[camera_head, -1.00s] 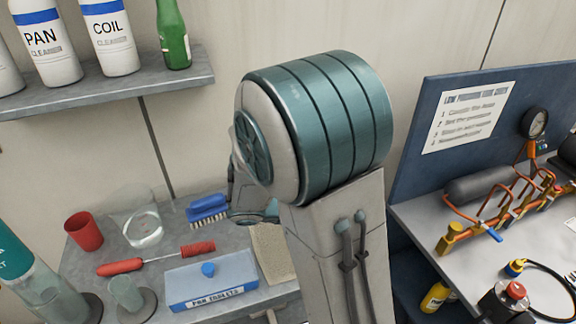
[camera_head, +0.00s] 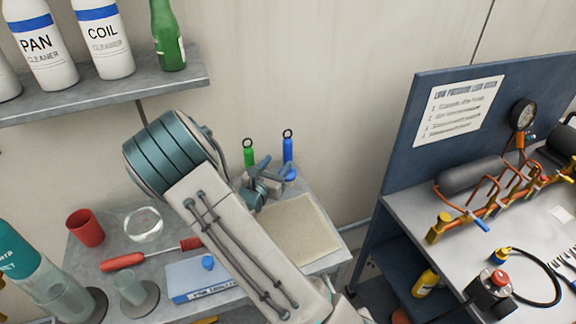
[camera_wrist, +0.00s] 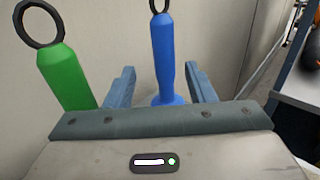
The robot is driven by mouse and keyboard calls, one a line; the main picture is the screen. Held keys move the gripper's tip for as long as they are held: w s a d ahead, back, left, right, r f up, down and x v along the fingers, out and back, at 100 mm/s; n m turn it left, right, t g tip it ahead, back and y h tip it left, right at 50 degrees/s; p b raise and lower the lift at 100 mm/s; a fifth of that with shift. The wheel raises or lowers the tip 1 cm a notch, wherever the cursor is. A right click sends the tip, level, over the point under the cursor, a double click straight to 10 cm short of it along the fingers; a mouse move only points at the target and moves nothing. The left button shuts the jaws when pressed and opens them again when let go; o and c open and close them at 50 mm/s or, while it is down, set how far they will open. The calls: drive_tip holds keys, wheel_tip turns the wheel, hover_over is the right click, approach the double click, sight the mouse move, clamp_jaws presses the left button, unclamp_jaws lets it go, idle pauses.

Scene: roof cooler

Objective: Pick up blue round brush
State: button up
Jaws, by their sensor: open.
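The blue round brush (camera_head: 287,150) stands upright at the back of the grey bench, with a dark ring on top of its handle. In the wrist view the blue round brush (camera_wrist: 164,58) rises between the fingers of my gripper (camera_wrist: 160,72), nearer the right one; I cannot tell whether it touches either. A similar green brush (camera_wrist: 64,78) stands left of the left finger, and it also shows in the head view (camera_head: 249,154). My gripper (camera_head: 276,170) is open, low in front of the blue brush.
A tan mat (camera_head: 300,235) lies right of my arm. A red cup (camera_head: 86,228), a glass dish (camera_head: 144,225), a red-handled brush (camera_head: 122,262) and a blue-white box (camera_head: 190,283) are on the left. A blue-backed bench (camera_head: 480,225) with copper pipes stands right.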

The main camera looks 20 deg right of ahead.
sight(286, 154)
drive_tip(key=p+x, duration=0.2)
drive_tip(key=x, duration=0.5)
drive_tip(key=shift+d, duration=0.3)
drive_tip(key=shift+s, duration=0.1)
clamp_jaws()
